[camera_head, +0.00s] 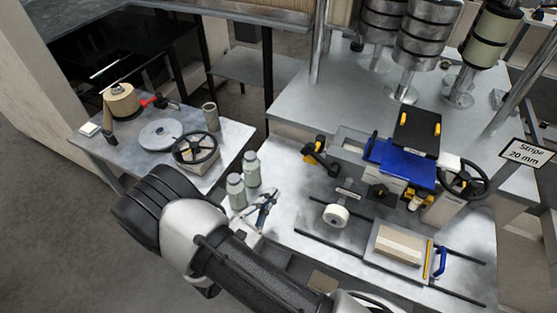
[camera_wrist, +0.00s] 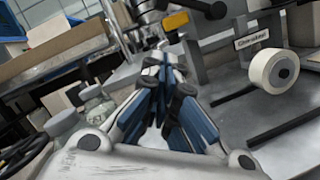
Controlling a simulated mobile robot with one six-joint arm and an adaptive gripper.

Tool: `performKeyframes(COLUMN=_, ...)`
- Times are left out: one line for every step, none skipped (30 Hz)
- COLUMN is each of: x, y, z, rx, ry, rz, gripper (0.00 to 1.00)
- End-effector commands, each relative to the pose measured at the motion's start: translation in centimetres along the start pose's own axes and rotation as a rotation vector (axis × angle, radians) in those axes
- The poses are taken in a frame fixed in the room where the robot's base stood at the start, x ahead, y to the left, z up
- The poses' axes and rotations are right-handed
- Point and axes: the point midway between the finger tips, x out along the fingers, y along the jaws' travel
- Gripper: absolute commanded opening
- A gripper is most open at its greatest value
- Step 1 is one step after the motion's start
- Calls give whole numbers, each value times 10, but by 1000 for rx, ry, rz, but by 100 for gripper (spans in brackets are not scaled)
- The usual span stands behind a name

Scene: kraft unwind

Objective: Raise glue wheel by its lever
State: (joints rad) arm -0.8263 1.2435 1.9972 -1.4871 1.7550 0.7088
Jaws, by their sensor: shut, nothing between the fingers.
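The glue wheel, a white roller with a dark hub, hangs low on a grey bracket (camera_wrist: 237,60) labelled "Glue wheel" in the wrist view (camera_wrist: 268,70). In the head view the white wheel (camera_head: 336,215) sits right of my gripper (camera_head: 268,199). A black handle with yellow parts (camera_head: 318,152) stands behind the wheel; I cannot tell for certain that it is the glue wheel's lever. Dark and yellow parts (camera_wrist: 177,20) show beyond my fingertips (camera_wrist: 168,62) in the wrist view. My gripper is shut and empty, apart from the wheel.
Two grey-lidded jars (camera_head: 243,180) stand close left of my gripper. A side table (camera_head: 212,135) holds a handwheel, a disc and a tape roll. Rails and a tray with a brown block (camera_head: 400,244) lie right. A blue unit (camera_head: 408,162) and another handwheel (camera_head: 464,178) stand behind.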

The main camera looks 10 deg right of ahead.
Motion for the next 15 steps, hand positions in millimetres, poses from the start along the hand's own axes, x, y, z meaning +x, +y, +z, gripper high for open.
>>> performKeyframes(x=-4, y=0, z=-4, rx=-5, ry=7, rz=21, gripper=0)
performKeyframes(x=-5, y=0, z=-6, rx=-5, ry=10, rz=31, gripper=0)
performKeyframes(x=-6, y=0, z=-8, rx=-4, ry=13, rz=40, gripper=0)
performKeyframes(x=-7, y=0, z=-8, rx=-4, ry=14, rz=44, gripper=0)
performKeyframes(x=-7, y=0, z=-9, rx=-4, ry=15, rz=46, gripper=0)
performKeyframes(x=-7, y=0, z=-9, rx=-4, ry=15, rz=47, gripper=0)
performKeyframes(x=-7, y=0, z=-9, rx=-3, ry=15, rz=47, gripper=0)
performKeyframes(x=-7, y=0, z=-9, rx=-3, ry=15, rz=47, gripper=0)
performKeyframes(x=-7, y=0, z=-9, rx=-3, ry=15, rz=46, gripper=0)
performKeyframes(x=-7, y=0, z=-9, rx=-3, ry=15, rz=46, gripper=0)
performKeyframes(x=-7, y=0, z=-9, rx=-4, ry=15, rz=46, gripper=0)
performKeyframes(x=-7, y=0, z=-9, rx=-4, ry=15, rz=45, gripper=0)
performKeyframes(x=-7, y=0, z=-9, rx=-4, ry=15, rz=45, gripper=0)
performKeyframes(x=-6, y=0, z=-9, rx=-4, ry=15, rz=45, gripper=0)
performKeyframes(x=-5, y=0, z=-9, rx=-4, ry=14, rz=44, gripper=0)
